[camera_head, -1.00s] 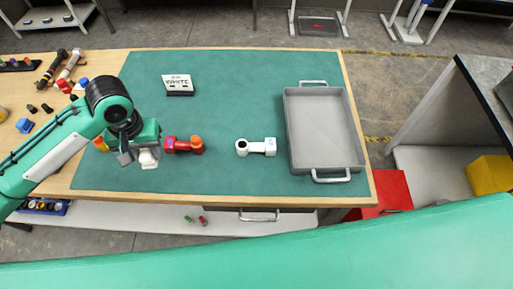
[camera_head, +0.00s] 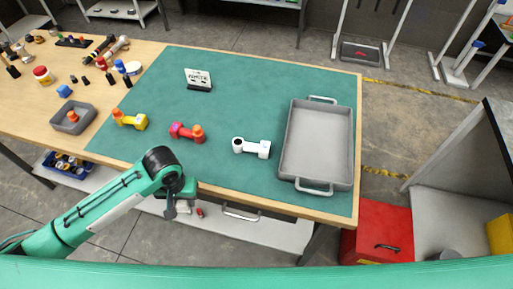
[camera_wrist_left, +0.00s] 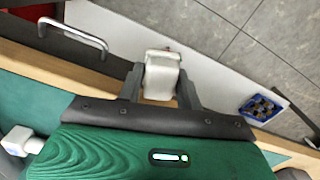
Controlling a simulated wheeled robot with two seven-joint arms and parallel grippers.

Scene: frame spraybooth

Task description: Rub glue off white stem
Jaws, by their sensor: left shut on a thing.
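The white stem (camera_head: 251,147) lies on the green mat, left of the grey tray. It has a ring at its left end and a small bluish mark on the block at its right end. Part of it also shows at the left edge of the left wrist view (camera_wrist_left: 20,139). My left gripper (camera_head: 177,204) is at the table's front edge, left of and nearer than the white stem, apart from it. It is shut on a white block-like pad (camera_wrist_left: 160,75), seen between the fingers in the left wrist view. My right gripper is not in view.
A red stem (camera_head: 187,132) and a yellow stem (camera_head: 130,119) lie left of the white stem. A small sign (camera_head: 198,79) stands behind. The grey tray (camera_head: 333,180) is at the right. A small grey bin (camera_head: 73,117) and loose items are at the left. Much mat is clear.

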